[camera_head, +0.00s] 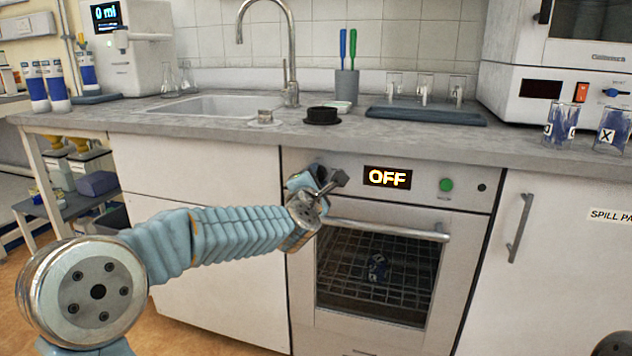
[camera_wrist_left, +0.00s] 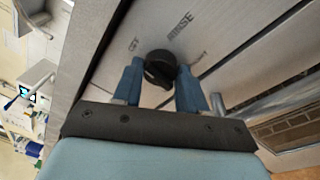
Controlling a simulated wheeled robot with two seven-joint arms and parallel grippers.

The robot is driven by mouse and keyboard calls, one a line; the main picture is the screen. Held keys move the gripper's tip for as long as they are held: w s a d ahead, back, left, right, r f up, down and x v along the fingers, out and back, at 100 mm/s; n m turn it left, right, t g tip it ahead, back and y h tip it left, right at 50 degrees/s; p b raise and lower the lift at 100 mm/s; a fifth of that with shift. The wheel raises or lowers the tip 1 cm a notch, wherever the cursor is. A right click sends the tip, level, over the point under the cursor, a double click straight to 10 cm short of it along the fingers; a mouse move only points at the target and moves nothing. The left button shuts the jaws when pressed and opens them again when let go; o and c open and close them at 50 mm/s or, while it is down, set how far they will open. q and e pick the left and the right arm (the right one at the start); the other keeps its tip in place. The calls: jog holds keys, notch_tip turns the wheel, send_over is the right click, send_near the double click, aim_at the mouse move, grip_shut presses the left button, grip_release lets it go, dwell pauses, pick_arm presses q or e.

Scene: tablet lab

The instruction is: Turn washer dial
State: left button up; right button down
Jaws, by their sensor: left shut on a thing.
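The washer (camera_head: 460,196) is a white front-loading unit under the counter. Its display reads OFF (camera_head: 387,178), and a green button (camera_head: 446,185) sits to the right. The black dial (camera_wrist_left: 160,67) shows in the left wrist view on the panel, with the word RINSE and other partly hidden lettering beside it. My left gripper (camera_wrist_left: 158,88) has its two blue fingers on either side of the dial and is shut on it. In the head view my left gripper (camera_head: 318,190) is at the panel's left end and hides the dial. My right gripper is not in view.
The washer's handle bar (camera_head: 385,229) runs just below the panel, over a glass door with a wire rack. The counter (camera_head: 230,127) overhangs above, with a sink (camera_head: 215,106) and glassware. A cabinet handle (camera_head: 520,228) stands out to the right.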

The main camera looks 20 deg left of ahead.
pick_arm(q)
jog(key=shift+f+m+b, duration=0.3)
jog(key=shift+m+b, duration=0.35)
jog(key=shift+m, duration=0.55)
jog(key=m+b, duration=0.1)
jog(key=m, duration=0.2)
jog(key=shift+m+t, duration=0.3)
jog(key=shift+m, duration=0.1)
jog(key=m+h+b, duration=0.1)
jog(key=m+b, duration=0.1)
jog(key=m, duration=0.5)
jog(key=m+h, duration=0.1)
jog(key=m, duration=0.3)
jog(key=shift+a+b, duration=0.15)
jog(key=shift+b, duration=0.15)
jog(key=m+h, duration=0.1)
jog(key=m, duration=0.7)
jog(key=shift+a+h, duration=0.1)
jog(key=shift+h, duration=0.2)
jog(key=shift+m, duration=2.1)
